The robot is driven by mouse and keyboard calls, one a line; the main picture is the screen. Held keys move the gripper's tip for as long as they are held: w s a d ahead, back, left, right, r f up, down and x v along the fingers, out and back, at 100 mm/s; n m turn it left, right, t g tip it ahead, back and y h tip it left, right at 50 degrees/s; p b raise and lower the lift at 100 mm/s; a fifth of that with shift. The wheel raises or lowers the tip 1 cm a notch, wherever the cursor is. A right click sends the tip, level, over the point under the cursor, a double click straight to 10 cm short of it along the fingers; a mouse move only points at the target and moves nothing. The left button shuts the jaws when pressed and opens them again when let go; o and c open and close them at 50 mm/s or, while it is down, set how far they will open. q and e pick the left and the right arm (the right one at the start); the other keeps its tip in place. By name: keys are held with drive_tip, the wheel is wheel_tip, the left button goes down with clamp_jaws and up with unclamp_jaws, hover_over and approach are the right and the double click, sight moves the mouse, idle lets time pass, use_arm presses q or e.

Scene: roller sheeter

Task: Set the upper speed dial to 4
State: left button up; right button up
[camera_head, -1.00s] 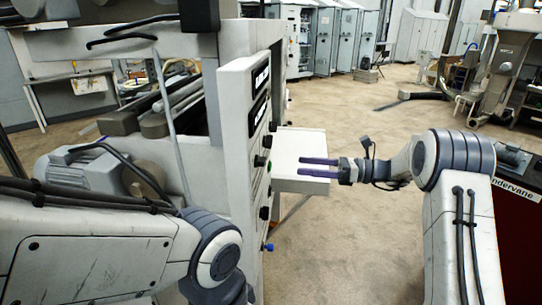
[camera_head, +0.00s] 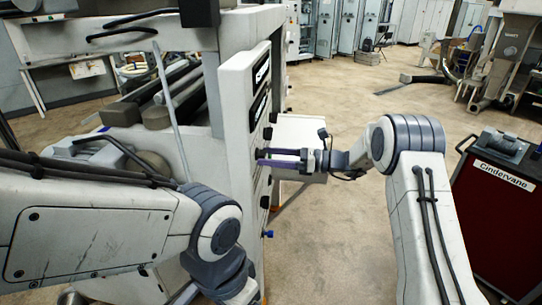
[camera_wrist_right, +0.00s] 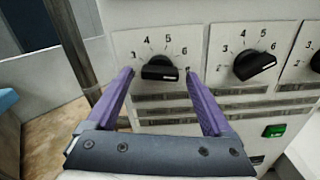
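My right gripper (camera_head: 262,158) is open, its two purple fingers pointing at the front panel of the white machine (camera_head: 235,120). In the right wrist view the fingers (camera_wrist_right: 159,88) stand on either side of a black dial (camera_wrist_right: 160,68), with nothing seen clamped between them. I cannot tell from the labels which dial is the upper speed one. My left arm is folded at lower left; its gripper is out of frame.
A third dial (camera_wrist_right: 315,62) is cut off at the right edge. A green button (camera_wrist_right: 274,131) sits below the dials. A white box (camera_head: 300,130) projects beyond the panel. A red cabinet (camera_head: 495,215) stands at right. Open floor lies between.

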drive_tip(key=c, duration=1.2)
drive_tip(key=shift+w+r+n+b, duration=0.1)
drive_tip(key=shift+n+b, duration=5.85)
drive_tip(key=shift+b, duration=1.9)
drive_tip(key=shift+w+r+n+b, duration=0.1)
drive_tip(key=shift+n+b, duration=5.85)
drive_tip(key=shift+b, duration=1.9)
drive_tip(key=o, duration=1.4)
drive_tip(key=shift+d, duration=0.15)
